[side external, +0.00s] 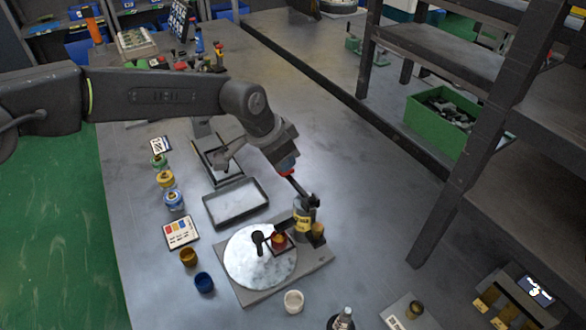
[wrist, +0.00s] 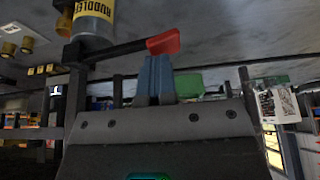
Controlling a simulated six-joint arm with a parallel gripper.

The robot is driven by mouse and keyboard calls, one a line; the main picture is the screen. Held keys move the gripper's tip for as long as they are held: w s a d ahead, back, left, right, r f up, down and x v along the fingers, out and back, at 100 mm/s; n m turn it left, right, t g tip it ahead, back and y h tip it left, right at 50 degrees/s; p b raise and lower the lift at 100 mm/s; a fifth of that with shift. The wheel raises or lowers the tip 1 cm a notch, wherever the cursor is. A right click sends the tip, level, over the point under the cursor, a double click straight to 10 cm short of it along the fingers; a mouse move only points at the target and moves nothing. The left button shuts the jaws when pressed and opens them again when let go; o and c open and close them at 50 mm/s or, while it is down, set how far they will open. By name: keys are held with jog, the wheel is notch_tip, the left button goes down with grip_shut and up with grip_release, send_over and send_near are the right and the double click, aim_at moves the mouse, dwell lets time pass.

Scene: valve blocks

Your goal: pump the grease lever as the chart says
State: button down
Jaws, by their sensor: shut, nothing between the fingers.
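The grease lever is a dark bar with a red end. In the wrist view its red end (wrist: 165,42) lies right at the tips of my blue fingers; I cannot tell whether they touch. The lever runs to a grey cylinder with a yellow label reading "RUDDLE" (wrist: 93,12). In the side view this labelled pump (side external: 303,217) stands at the back right of a grey base plate, and the lever (side external: 301,188) slants up left from it. My gripper (side external: 287,171) is shut and empty at the lever's raised end. A card with coloured squares (side external: 181,231), possibly the chart, lies left; its writing is unreadable.
A pale round disc (side external: 250,268) lies on the base plate, with a red-yellow cup (side external: 279,240) at the pump's outlet. An empty dark tray (side external: 236,203) lies behind. Dark shelving stands right.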

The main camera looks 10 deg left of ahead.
jog(key=shift+r, duration=2.3)
jog(key=shift+a+r, duration=0.1)
jog(key=s+a+r+n+t, duration=0.1)
jog(key=s+a+r+n, duration=0.1)
jog(key=s+a+r, duration=0.4)
jog(key=s+a+r+n+y, duration=0.1)
jog(key=s+a+r, duration=0.2)
jog(key=a, duration=0.4)
jog(key=s+a+r+n+t, duration=0.1)
jog(key=s+a+r+n, duration=0.1)
jog(key=s+a+r, duration=0.4)
jog(key=s+a+f+n+y, duration=0.1)
jog(key=s+a+f+n, duration=0.1)
jog(key=s+a, duration=0.4)
jog(key=s+a+f+n+y, duration=0.1)
jog(key=s+a+f, duration=0.3)
jog(key=s, duration=0.6)
jog(key=shift+s+a+n, duration=0.25)
jog(key=shift+a+n, duration=0.25)
jog(key=shift+a, duration=0.35)
jog(key=shift+f, duration=0.1)
